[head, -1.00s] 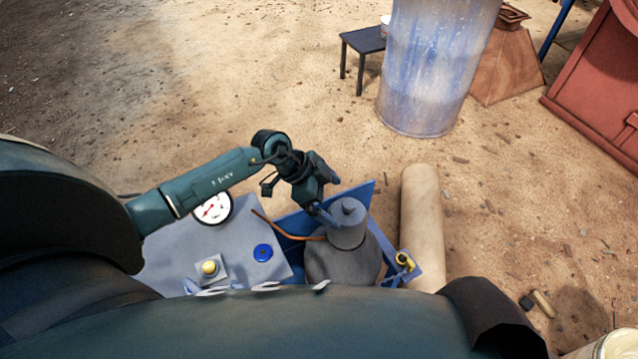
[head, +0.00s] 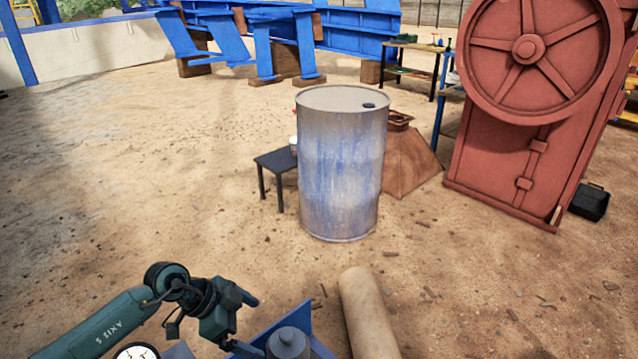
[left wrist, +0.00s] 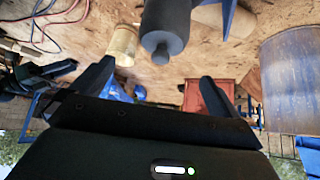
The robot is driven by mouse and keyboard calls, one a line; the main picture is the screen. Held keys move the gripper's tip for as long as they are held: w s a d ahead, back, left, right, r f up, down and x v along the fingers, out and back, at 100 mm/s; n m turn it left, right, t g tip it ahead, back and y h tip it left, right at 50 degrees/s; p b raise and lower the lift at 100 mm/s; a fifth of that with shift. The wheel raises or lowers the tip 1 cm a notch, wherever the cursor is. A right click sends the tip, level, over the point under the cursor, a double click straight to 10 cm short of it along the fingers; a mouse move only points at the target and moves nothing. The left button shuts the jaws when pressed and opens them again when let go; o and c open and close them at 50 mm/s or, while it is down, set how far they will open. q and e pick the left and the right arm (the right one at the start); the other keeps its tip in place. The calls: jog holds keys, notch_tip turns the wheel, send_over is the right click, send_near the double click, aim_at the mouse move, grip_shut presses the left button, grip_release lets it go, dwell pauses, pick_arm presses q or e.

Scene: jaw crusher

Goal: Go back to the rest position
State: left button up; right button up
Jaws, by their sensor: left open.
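My left gripper (head: 257,325) is at the bottom of the head view, open, with nothing between its fingers. Its two dark fingers also show spread apart in the left wrist view (left wrist: 158,85). A grey cylinder with a small knob (head: 288,342) stands just right of the gripper, cut off by the bottom edge. A dark grey knobbed cylinder (left wrist: 165,30) shows beyond the fingers in the wrist view. A white dial gauge (head: 137,352) is partly visible below my left arm. My right gripper is not in view.
A worn blue-grey drum (head: 340,175) stands ahead, with a small dark table (head: 276,160) at its left. A tan roll (head: 368,315) lies right of the grey cylinder. A red machine with a spoked wheel (head: 530,50) stands right. The sandy ground at left is open.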

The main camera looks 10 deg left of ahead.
pick_arm(q)
jog(key=s+d+r+n+t+h, duration=0.1)
jog(key=s+d+r+t+h, duration=0.1)
jog(key=d+r+t+h, duration=0.3)
jog(key=s+d+r+t+h, duration=0.1)
jog(key=s+d+t+h, duration=0.15)
jog(key=d, duration=0.45)
jog(key=s+a+f+n+y, duration=0.3)
jog(key=s+f+n+y, duration=0.2)
jog(key=f, duration=0.2)
jog(key=s+a+f+n+y, duration=0.3)
jog(key=s+f+n+y, duration=0.1)
jog(key=s+f+y, duration=0.2)
jog(key=shift+f+n, duration=0.4)
jog(key=shift+s+a, duration=0.1)
